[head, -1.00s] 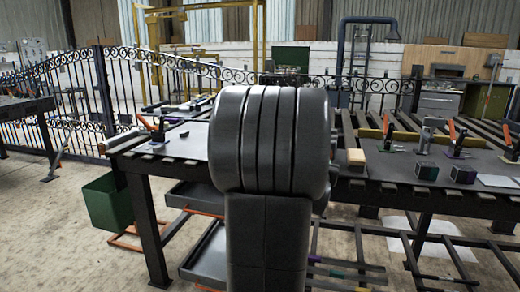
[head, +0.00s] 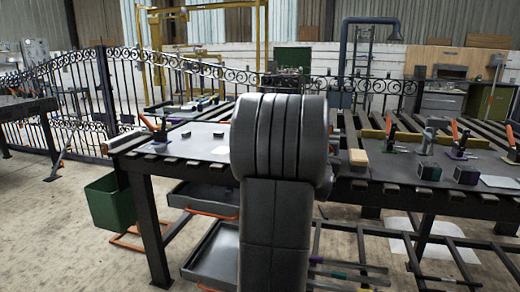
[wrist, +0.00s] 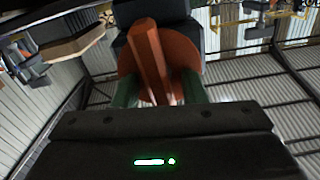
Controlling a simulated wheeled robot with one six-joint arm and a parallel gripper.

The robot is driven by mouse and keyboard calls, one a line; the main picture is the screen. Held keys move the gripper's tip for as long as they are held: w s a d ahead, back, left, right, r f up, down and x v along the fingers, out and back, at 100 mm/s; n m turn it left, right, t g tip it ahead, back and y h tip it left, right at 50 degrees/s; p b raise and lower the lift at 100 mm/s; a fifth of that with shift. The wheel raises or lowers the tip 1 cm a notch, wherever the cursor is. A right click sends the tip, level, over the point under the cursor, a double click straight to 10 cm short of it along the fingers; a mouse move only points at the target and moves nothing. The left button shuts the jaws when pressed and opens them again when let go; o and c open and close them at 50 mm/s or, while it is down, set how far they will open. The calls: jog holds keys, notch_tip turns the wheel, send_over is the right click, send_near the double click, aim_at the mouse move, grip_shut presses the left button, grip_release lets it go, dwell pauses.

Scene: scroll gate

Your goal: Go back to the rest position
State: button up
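My arm fills the middle of the head view and hides my gripper there. In the wrist view my gripper (wrist: 160,90) shows two green finger-like parts, apart, above its dark body with a green light. A rust-orange round part with a ridged post (wrist: 152,60) shows between and beyond them, with a dark block (wrist: 150,12) above. I cannot tell whether the fingers touch the orange part or whether it is held.
A long slatted workbench (head: 185,172) stands ahead, with orange-handled clamps (head: 155,128), a tan block (head: 358,157) and dark cubes (head: 466,174) on it. A green bin (head: 117,202) is at its left. An ornate metal gate (head: 80,100) stands behind. The floor at front left is clear.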

jog(key=v, duration=1.3)
jog(key=x, duration=1.3)
jog(key=shift+w, duration=0.1)
jog(key=shift+w+r+p, duration=0.2)
jog(key=shift+w+p, duration=0.05)
jog(key=shift+p, duration=0.3)
jog(key=shift+s+r+n+p, duration=0.1)
jog(key=shift+n+p, duration=0.8)
jog(key=shift+n, duration=0.1)
jog(key=n+p, duration=0.4)
jog(key=p, duration=0.1)
jog(key=shift+a, duration=0.15)
jog(key=shift+s+f+n+p, duration=0.1)
jog(key=shift+f+n+p, duration=0.1)
jog(key=shift+n+p, duration=0.4)
jog(key=b+v, duration=0.1)
jog(key=v, duration=0.9)
jog(key=shift+s, duration=0.25)
jog(key=shift+a+f, duration=0.15)
jog(key=shift+a, duration=0.05)
